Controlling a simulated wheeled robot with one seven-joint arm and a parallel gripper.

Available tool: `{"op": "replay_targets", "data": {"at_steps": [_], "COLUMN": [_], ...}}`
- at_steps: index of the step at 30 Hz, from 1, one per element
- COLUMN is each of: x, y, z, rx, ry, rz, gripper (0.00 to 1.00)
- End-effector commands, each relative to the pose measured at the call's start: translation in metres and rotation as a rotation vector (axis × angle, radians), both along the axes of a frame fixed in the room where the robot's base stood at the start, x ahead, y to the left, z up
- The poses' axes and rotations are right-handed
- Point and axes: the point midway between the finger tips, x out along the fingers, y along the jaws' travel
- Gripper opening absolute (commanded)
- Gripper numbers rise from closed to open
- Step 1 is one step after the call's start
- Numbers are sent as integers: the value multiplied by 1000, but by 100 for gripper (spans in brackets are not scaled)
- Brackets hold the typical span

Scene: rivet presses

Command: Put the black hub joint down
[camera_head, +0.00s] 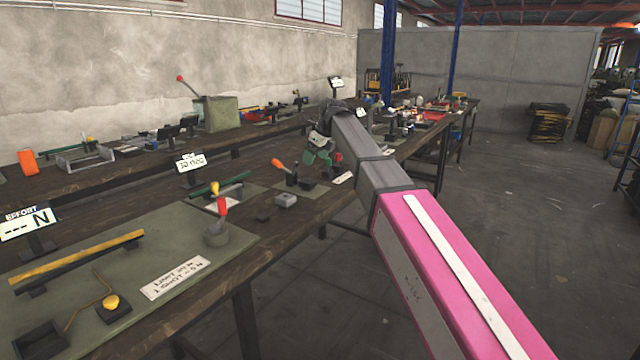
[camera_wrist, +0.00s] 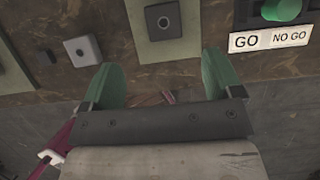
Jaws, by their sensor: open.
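My gripper (camera_wrist: 160,70) has two green fingers spread wide apart, with nothing between them in the wrist view. In the head view my gripper (camera_head: 319,150) is over the bench's front edge, partly hidden by my arm. A black square block with a round centre (camera_wrist: 163,20), which may be the black hub joint, sits on a grey-green plate (camera_wrist: 185,45) beyond the fingertips. It is apart from both fingers. In the head view I cannot tell for sure which small dark block it is.
A grey block with a hole (camera_wrist: 82,50) lies left of the plate. A GO / NO GO label (camera_wrist: 270,39) and a green round part (camera_wrist: 281,9) are at the right. A red-handled lever (camera_head: 221,205) stands on the near bench. The floor (camera_head: 520,210) at right is open.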

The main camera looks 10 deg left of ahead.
Motion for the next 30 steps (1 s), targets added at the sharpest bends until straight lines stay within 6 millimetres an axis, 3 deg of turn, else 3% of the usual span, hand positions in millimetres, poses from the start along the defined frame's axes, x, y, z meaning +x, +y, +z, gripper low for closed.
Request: {"op": "replay_targets", "data": {"at_steps": [5,13,20,30], "x": [1,7,10,17], "y": [6,19,22,34], "z": [-12,-47,-60,-100], "rx": [-7,-6,-4,-5], "ry": [2,2,0,2], "rz": [0,1,1,1], "gripper": [85,85,85,85]}}
